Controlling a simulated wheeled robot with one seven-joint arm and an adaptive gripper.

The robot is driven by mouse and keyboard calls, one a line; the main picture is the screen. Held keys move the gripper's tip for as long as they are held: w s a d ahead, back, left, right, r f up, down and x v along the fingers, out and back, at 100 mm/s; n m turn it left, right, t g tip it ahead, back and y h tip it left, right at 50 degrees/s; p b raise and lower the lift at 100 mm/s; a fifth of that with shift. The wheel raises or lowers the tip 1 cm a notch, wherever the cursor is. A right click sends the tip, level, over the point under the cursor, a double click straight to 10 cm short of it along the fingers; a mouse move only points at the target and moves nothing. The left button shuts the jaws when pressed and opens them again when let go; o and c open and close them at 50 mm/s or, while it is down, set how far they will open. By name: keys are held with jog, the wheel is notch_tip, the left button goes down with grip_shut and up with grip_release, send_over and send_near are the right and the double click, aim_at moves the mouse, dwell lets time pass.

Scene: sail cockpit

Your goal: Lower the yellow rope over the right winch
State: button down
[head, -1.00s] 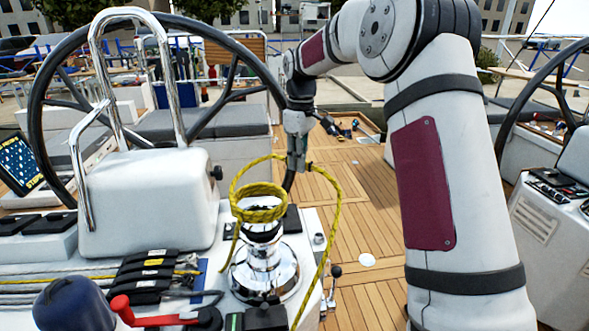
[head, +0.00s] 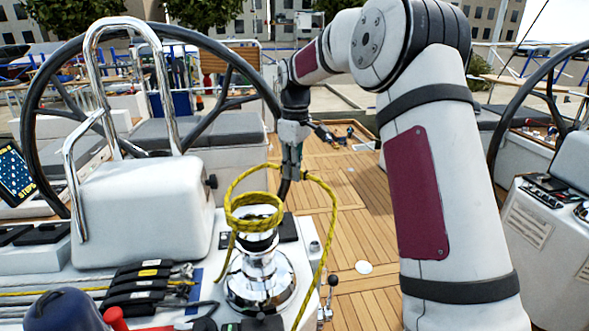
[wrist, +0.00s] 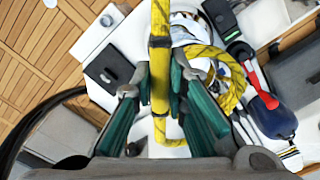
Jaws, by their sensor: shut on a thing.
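The yellow rope (head: 254,213) forms a stacked coil at the top of the right winch, a chrome drum (head: 261,282) with a black upper part. The coil hides the drum's very top, and I cannot tell how far it sits down around it. One strand arches up to my gripper (head: 290,172), and tails hang down on both sides of the winch. My gripper is behind and slightly right of the coil, above it, pointing down. In the wrist view my gripper (wrist: 160,88) is shut on a strand of the rope (wrist: 160,52), with the coil and chrome winch to the right.
A steering wheel (head: 37,165) and a white console with a chrome rail (head: 145,200) stand left of the winch. Black rope clutches (head: 145,285) and a dark blue rounded object (head: 72,305) are at front left. Teak deck (head: 350,215) lies open to the right.

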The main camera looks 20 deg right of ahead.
jog(key=shift+f, duration=0.15)
jog(key=shift+f, duration=2.4)
jog(key=shift+f+b, duration=0.7)
jog(key=shift+f, duration=2.4)
notch_tip(320, 180, down, 8)
jog(key=b, duration=0.1)
jog(key=shift+b, duration=0.4)
jog(key=shift+f, duration=0.1)
jog(key=shift+s, duration=0.1)
